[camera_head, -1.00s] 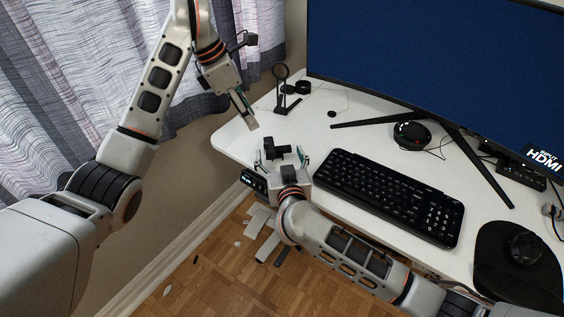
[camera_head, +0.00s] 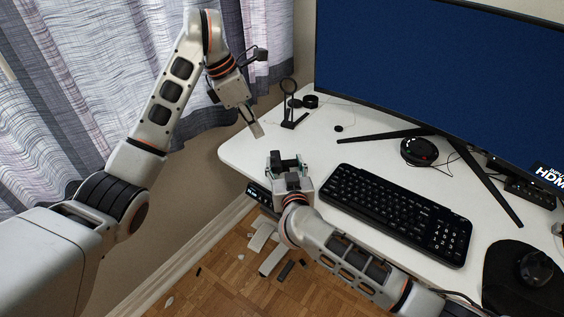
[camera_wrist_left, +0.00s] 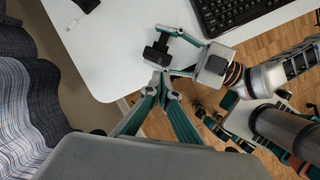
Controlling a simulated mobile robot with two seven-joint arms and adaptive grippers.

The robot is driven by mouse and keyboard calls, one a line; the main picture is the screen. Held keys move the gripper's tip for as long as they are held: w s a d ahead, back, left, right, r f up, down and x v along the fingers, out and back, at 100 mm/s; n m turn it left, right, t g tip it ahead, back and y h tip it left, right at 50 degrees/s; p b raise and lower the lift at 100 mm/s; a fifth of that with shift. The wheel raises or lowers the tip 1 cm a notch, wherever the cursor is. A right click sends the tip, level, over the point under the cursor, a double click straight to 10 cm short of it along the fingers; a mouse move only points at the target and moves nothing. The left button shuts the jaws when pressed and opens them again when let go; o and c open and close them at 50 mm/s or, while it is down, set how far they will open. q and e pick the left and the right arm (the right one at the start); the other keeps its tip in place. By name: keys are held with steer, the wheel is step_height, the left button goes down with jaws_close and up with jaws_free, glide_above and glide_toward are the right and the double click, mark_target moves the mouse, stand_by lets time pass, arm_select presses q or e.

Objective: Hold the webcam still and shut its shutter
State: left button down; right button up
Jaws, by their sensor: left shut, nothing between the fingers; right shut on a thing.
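The small black webcam (camera_head: 275,158) is near the front left corner of the white desk. It also shows in the left wrist view (camera_wrist_left: 157,51). My right gripper (camera_head: 287,164) is shut on the webcam from the front side, with a finger on either side of it; the fingers hide part of the webcam. My left gripper (camera_head: 258,131) is shut and empty, pointing down above the desk corner, behind and left of the webcam. In the left wrist view its fingertips (camera_wrist_left: 160,75) appear just below the webcam. The shutter is too small to make out.
A black ring stand (camera_head: 289,112) is behind my left gripper on the desk (camera_head: 240,155). The black keyboard (camera_head: 397,212) lies right of the webcam. The monitor (camera_head: 430,70) and its legs are at the back. Curtains hang at left.

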arm_select(q)
steer(key=s+d+n+t+y, duration=0.1)
steer(key=s+n, duration=0.3)
steer(key=n, duration=0.4)
steer(key=s+d+n+t+y, duration=0.2)
steer(key=s+d+n+y, duration=0.1)
steer(key=n, duration=0.5)
steer(key=shift+s+d+r, duration=0.2)
steer(key=shift+s+d, duration=0.55)
steer(key=shift+s, duration=0.25)
steer(key=shift+f, duration=0.1)
